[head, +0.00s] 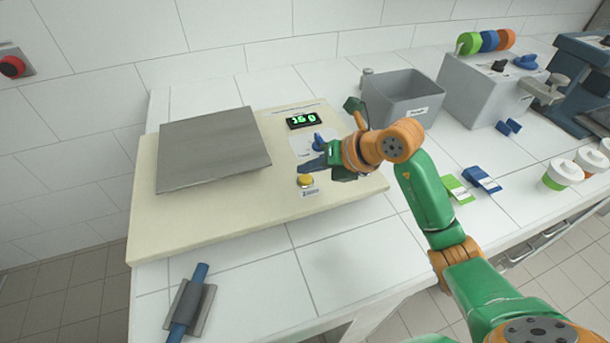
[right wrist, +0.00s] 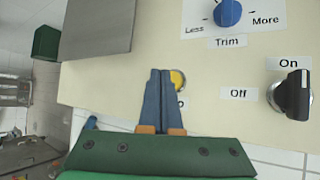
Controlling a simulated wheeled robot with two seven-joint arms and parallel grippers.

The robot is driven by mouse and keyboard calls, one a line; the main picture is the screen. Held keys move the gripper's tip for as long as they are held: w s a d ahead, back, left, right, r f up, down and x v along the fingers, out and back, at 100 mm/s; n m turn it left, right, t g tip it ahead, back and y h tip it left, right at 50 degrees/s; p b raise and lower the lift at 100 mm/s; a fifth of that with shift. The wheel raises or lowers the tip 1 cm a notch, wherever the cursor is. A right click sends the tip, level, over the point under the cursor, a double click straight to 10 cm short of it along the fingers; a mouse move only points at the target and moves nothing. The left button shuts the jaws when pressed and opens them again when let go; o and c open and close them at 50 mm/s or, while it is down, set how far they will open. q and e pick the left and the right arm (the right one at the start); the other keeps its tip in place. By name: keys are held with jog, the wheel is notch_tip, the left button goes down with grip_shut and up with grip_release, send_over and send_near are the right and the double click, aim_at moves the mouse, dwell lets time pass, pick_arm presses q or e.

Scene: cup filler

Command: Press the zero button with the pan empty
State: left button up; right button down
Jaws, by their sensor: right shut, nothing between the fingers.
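The cream filler base (head: 215,212) carries a square grey metal pan (head: 212,150), which is empty. The yellow zero button (head: 305,181) is on the base's front right, with a small label in front of it. A display (head: 300,121) behind it shows green digits. My right gripper (head: 303,168) is shut and empty, its blue fingertips close to the button. In the right wrist view the shut fingers (right wrist: 160,74) overlap the button (right wrist: 178,79) and hide its left part. I cannot tell whether they touch it. My left gripper is not in view.
A blue trim knob (right wrist: 228,12) and a black on/off knob (right wrist: 297,95) are on the panel. A grey bin (head: 402,97) stands behind my right arm. A blue-handled tool (head: 190,305) lies front left. Lidded cups (head: 562,174) stand far right.

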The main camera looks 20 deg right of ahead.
aim_at(309, 181)
dwell(0.3)
jog(key=shift+f+b, duration=0.4)
jog(key=shift+f, duration=0.05)
jog(key=shift+f, duration=0.3)
dwell(0.4)
jog(key=shift+r+p, duration=0.45)
jog(key=shift+r, duration=0.3)
notch_tip(309, 181, up, 6)
jog(key=p, duration=0.5)
